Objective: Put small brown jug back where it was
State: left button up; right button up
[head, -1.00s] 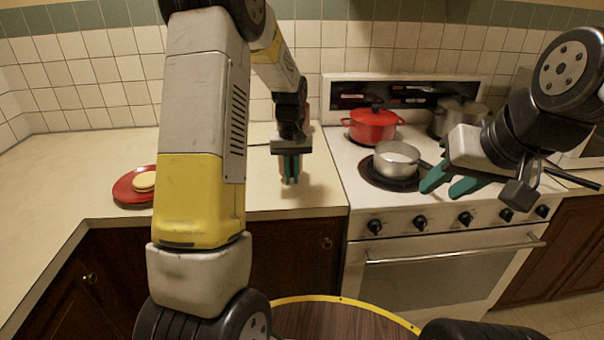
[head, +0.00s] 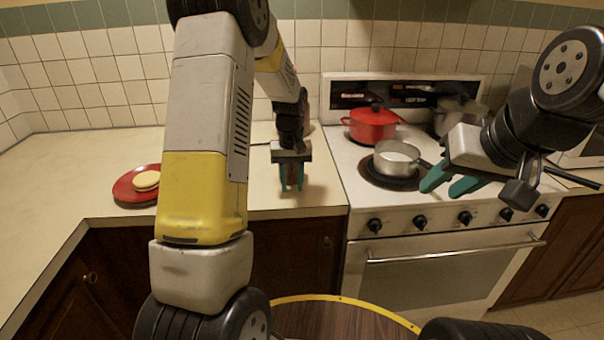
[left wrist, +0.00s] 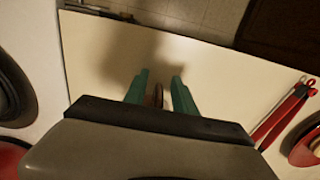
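My left gripper (head: 291,179) is over the counter, left of the stove, with its teal fingers pointing down. In the left wrist view its fingers (left wrist: 160,94) are apart, with a narrow brown thing (left wrist: 158,95) between them and gaps on both sides. This looks like the small brown jug. In the head view a bit of brown (head: 292,172) shows between the fingers; the rest is hidden by the gripper, so I cannot tell whether it stands on the counter. My right gripper (head: 453,184) is open and empty in front of the stove.
A red plate (head: 124,190) with a pale round food item (head: 146,180) lies on the left counter (head: 60,185). A red pot (head: 371,124), a steel saucepan (head: 396,160) and a grey pot (head: 458,113) stand on the stove. Red-handled tongs (left wrist: 285,115) show in the wrist view.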

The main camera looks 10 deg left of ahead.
pick_arm(q)
notch_tip(320, 180, up, 12)
jog(key=shift+r, duration=0.1)
jog(key=s+d+r+m+t+h, duration=0.1)
jog(key=s+r+m+t, duration=0.1)
jog(key=s, duration=1.1)
jog(key=s+d+r+m+t+h, duration=0.1)
jog(key=s+r+t, duration=0.3)
jog(key=s, duration=0.9)
notch_tip(320, 180, up, 3)
jog(key=shift+d+r+m, duration=0.2)
jog(key=shift+d+m, duration=0.15)
jog(key=shift+m, duration=0.05)
